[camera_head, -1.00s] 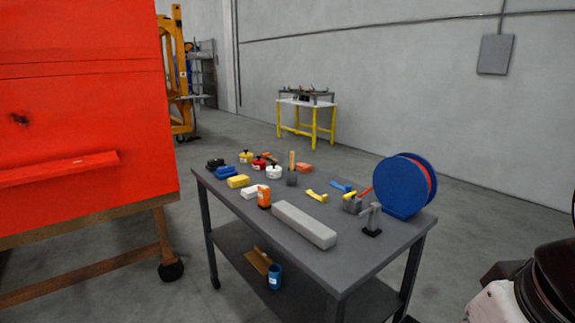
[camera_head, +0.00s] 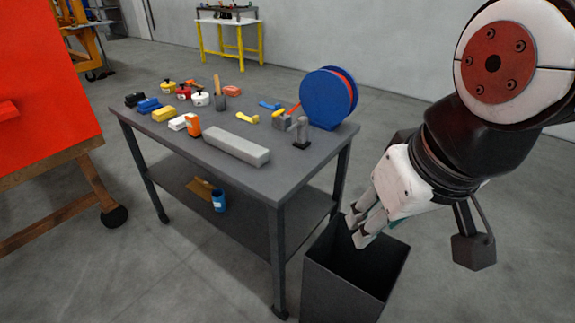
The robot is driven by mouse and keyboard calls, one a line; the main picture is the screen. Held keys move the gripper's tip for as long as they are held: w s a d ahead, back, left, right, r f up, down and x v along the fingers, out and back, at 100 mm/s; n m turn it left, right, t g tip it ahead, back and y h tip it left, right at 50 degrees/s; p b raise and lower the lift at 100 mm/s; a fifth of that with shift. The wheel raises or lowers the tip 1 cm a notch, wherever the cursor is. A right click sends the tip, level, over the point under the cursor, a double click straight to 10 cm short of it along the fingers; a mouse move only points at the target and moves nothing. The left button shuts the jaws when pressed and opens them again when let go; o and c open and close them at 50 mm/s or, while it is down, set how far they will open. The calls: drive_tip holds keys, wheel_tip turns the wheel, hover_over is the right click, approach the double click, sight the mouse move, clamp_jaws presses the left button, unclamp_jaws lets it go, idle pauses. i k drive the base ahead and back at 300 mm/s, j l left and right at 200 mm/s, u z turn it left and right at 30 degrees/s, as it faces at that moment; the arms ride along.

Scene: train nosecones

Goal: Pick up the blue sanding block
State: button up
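The blue sanding block (camera_head: 149,105) lies on the grey table (camera_head: 270,184), near its far left end. It sits between a black block and a yellow block. My gripper (camera_head: 357,229) is at the right of the view, above the dark bin and to the right of the table, well away from the blue block. Its fingers point down and to the left. I see no object held in it, but the exact gap between its fingertips is hard to make out.
Near the blue block are a black block (camera_head: 133,99), a yellow block (camera_head: 164,114) and small pots. A long grey bar (camera_head: 237,145) and a blue reel (camera_head: 326,98) also stand on the table. An open dark bin (camera_head: 347,284) stands under my gripper. A red panel (camera_head: 40,90) is at left.

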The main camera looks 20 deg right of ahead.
sight(146, 107)
drive_tip(key=u, duration=1.5)
drive_tip(key=i+l+z, duration=0.25)
drive_tip(key=i, duration=0.6)
drive_tip(key=i+z, duration=0.2)
drive_tip(key=i, duration=0.6)
drive_tip(key=i+z, duration=0.25)
drive_tip(key=i, duration=0.6)
drive_tip(key=i+j+z, duration=0.2)
drive_tip(key=i, duration=0.65)
